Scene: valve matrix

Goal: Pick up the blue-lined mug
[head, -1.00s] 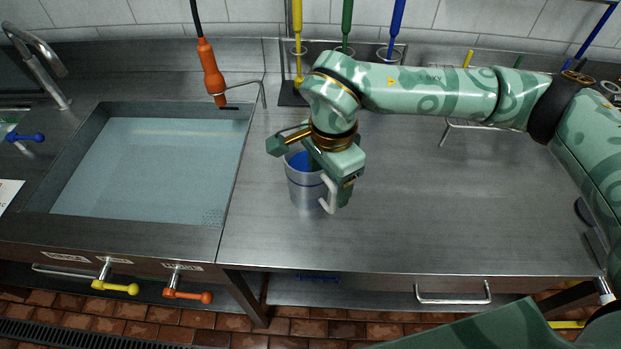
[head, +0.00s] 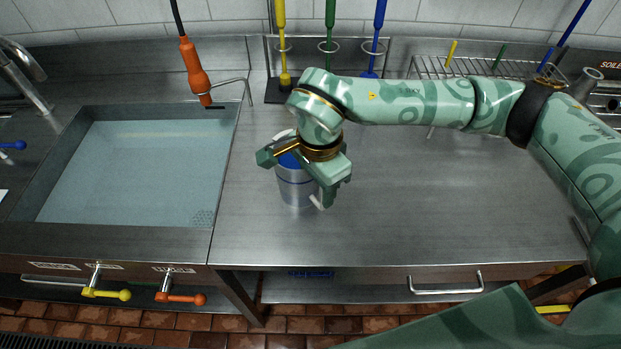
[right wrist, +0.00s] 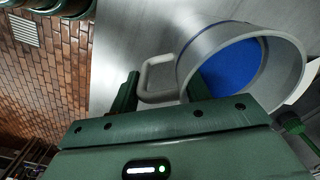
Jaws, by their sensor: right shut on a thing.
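The blue-lined mug (head: 297,190) is grey outside with a blue band, a blue inside and a pale handle. It is upright on or just above the steel counter, right of the sink; I cannot tell whether its base touches. My right gripper (head: 318,180) is over its handle side and shut on it. In the right wrist view, the mug (right wrist: 290,55) opens toward the camera, and its handle (right wrist: 150,82) lies between the fingers of the right gripper (right wrist: 165,92). The exact contact is partly hidden. My left gripper is not in view.
A sink basin (head: 135,170) with bluish water is left of the mug, under an orange sprayer (head: 196,72). Coloured-handled tools (head: 330,30) hang at the back, beside a wire rack (head: 470,68). The counter (head: 450,200) right of the mug is clear.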

